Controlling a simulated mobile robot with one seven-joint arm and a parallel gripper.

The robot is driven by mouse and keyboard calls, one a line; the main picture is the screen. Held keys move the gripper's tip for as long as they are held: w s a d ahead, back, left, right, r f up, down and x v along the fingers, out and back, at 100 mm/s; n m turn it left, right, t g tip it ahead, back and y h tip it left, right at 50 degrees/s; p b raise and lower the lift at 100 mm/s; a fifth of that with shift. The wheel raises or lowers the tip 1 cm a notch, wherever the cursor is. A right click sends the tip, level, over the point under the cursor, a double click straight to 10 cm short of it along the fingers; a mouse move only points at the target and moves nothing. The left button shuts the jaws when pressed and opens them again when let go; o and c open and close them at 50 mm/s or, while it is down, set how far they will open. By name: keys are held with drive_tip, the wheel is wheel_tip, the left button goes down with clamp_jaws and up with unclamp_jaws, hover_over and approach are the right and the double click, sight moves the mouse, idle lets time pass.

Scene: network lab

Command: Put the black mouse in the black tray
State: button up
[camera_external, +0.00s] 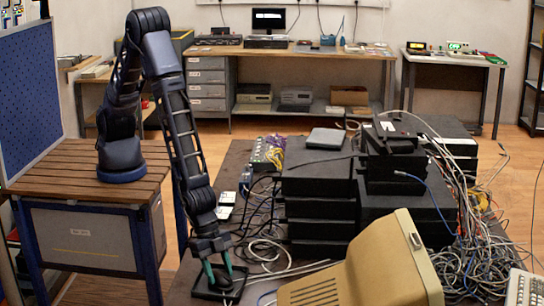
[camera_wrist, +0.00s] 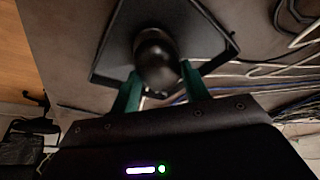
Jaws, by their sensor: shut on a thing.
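The black mouse (camera_wrist: 156,58) is between the two green fingers of my gripper (camera_wrist: 158,88) in the wrist view. My gripper is shut on it. The black tray (camera_wrist: 205,32) lies on the dark table behind the mouse in that view, and the mouse overlaps it. In the external view my gripper (camera_external: 221,278) points down at the tray (camera_external: 203,291) near the table's front left, with the mouse (camera_external: 225,281) between the fingertips. I cannot tell whether the mouse touches the tray floor.
Loose cables (camera_external: 268,250) run beside the tray on the right. A beige monitor (camera_external: 370,265) stands at the front right. Stacked black boxes (camera_external: 318,180) and a cable tangle fill the table farther back. Two small pale items (camera_external: 226,205) lie behind the gripper.

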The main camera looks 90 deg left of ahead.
drive_tip(key=shift+f, duration=0.15)
drive_tip(key=o, duration=1)
